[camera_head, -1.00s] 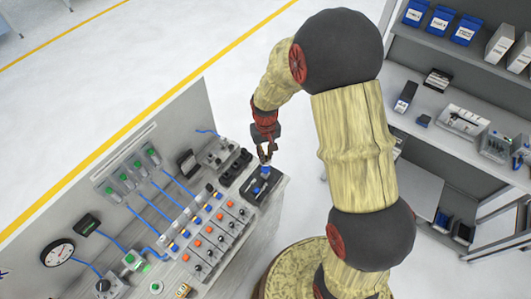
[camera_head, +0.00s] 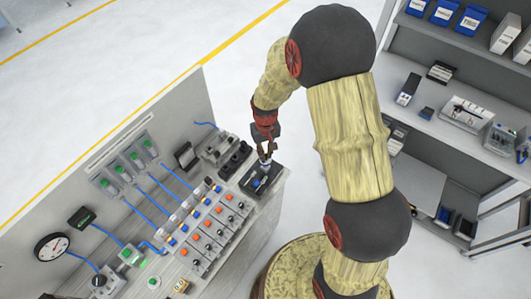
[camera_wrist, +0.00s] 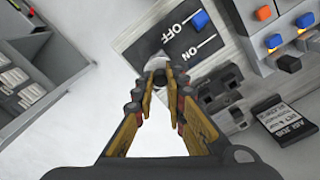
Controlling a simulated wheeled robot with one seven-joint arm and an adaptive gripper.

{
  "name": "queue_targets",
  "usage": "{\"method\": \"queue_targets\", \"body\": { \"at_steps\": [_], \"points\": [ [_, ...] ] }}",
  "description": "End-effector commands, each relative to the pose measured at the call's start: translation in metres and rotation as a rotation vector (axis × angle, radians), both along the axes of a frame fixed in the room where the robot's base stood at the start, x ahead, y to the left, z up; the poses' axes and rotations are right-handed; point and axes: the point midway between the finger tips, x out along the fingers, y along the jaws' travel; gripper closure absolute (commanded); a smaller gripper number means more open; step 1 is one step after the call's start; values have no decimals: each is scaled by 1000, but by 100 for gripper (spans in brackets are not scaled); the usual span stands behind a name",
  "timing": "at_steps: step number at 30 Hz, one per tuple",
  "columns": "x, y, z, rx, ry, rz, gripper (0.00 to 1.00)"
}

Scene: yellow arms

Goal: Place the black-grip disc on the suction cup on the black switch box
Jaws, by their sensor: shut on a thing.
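The black switch box (camera_head: 249,188) stands on the right end of the bench. My gripper (camera_head: 266,158) is over the box, pointing down. In the wrist view my gripper (camera_wrist: 160,84) is shut on a small pale piece with a dark round part, which seems to be the black-grip disc (camera_wrist: 157,67). The fingers hide part of it. I cannot make out the suction cup, or whether the disc touches the box.
Black sockets (camera_wrist: 222,90) and a black tag (camera_wrist: 282,122) sit beside the box. Rows of orange and blue buttons (camera_head: 207,231) and a gauge (camera_head: 52,247) fill the bench to the left. A grey shelf unit (camera_head: 450,150) stands at the right, with open floor between.

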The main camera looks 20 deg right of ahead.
Motion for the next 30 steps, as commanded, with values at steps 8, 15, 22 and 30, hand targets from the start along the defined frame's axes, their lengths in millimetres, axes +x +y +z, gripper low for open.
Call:
{"method": "queue_targets", "body": {
  "at_steps": [8, 15, 22, 30],
  "points": [
    [0, 0, -6, 0, 0, 0, 100],
    [0, 0, -10, 0, 0, 0, 100],
    [0, 0, -11, 0, 0, 0, 81],
    [0, 0, -11, 0, 0, 0, 66]
  ]
}}
